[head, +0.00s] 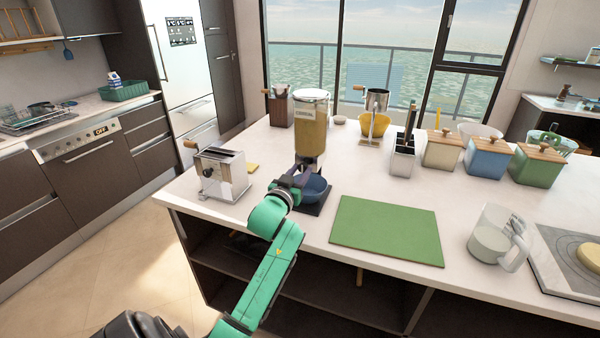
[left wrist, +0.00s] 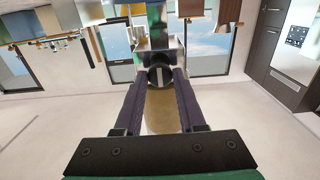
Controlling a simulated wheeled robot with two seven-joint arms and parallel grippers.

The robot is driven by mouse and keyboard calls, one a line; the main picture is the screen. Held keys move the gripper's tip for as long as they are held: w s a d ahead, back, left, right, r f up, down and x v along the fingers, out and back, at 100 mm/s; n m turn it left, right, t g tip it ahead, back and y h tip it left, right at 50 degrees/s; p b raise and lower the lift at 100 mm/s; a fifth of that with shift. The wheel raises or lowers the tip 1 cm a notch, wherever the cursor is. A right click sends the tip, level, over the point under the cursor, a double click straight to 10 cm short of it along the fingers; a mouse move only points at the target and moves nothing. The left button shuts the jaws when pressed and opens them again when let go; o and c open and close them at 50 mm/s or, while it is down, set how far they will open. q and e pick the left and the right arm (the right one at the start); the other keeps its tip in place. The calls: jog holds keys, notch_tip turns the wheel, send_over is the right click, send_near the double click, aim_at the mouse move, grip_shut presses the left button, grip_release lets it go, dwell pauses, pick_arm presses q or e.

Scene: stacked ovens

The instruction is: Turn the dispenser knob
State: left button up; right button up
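The cereal dispenser (head: 311,128) stands on the island counter, a clear canister of tan cereal with a silver lid. Its round dark knob (left wrist: 160,77), with a pale bar across it, shows in the left wrist view; in the head view my gripper hides it. My left gripper (head: 296,180) is in front of the dispenser's lower part. In the left wrist view its two purple fingers (left wrist: 160,84) are apart, one on each side of the knob; contact is unclear. A blue bowl (head: 316,189) sits below the dispenser, partly hidden. My right gripper is not in view.
A silver pasta machine (head: 222,174) stands left of my gripper. A green board (head: 388,231) lies to the right, with a clear jug (head: 494,240) beyond it. A utensil holder (head: 403,158) and canisters (head: 487,157) stand farther back.

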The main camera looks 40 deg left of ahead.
pick_arm(q)
grip_shut()
jog(key=shift+m, duration=0.4)
jog(key=m+p, duration=0.1)
jog(key=m, duration=0.2)
jog(key=shift+m, duration=0.3)
jog(key=m, duration=0.3)
jog(key=shift+m, duration=0.4)
jog(key=m, duration=0.5)
jog(key=shift+m, duration=2.3)
